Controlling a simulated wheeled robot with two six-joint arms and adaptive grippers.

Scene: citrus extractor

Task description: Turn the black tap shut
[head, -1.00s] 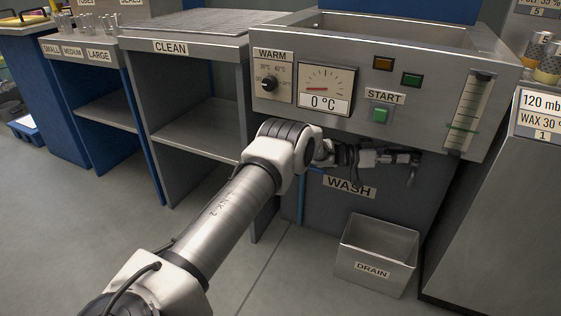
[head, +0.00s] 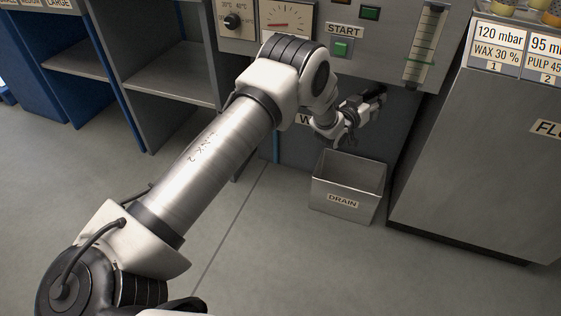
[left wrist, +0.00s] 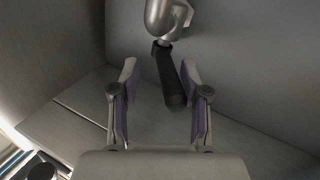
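The black tap lever (left wrist: 170,78) hangs down from a silver metal fitting (left wrist: 168,22) at the top middle of the left wrist view. My left gripper (left wrist: 160,90) is open, with one finger on each side of the lever. Gaps show between the lever and both fingers. In the head view my left gripper (head: 368,108) is under the front of the wash unit, above the drain bin; there the tap is hard to tell from the gripper. My right gripper is not in view.
The metal bin marked DRAIN (head: 347,188) stands on the floor below my left gripper. The grey cabinet (head: 470,150) on the right stands close by. The panel with the green START button (head: 341,48) is above. The floor at front is clear.

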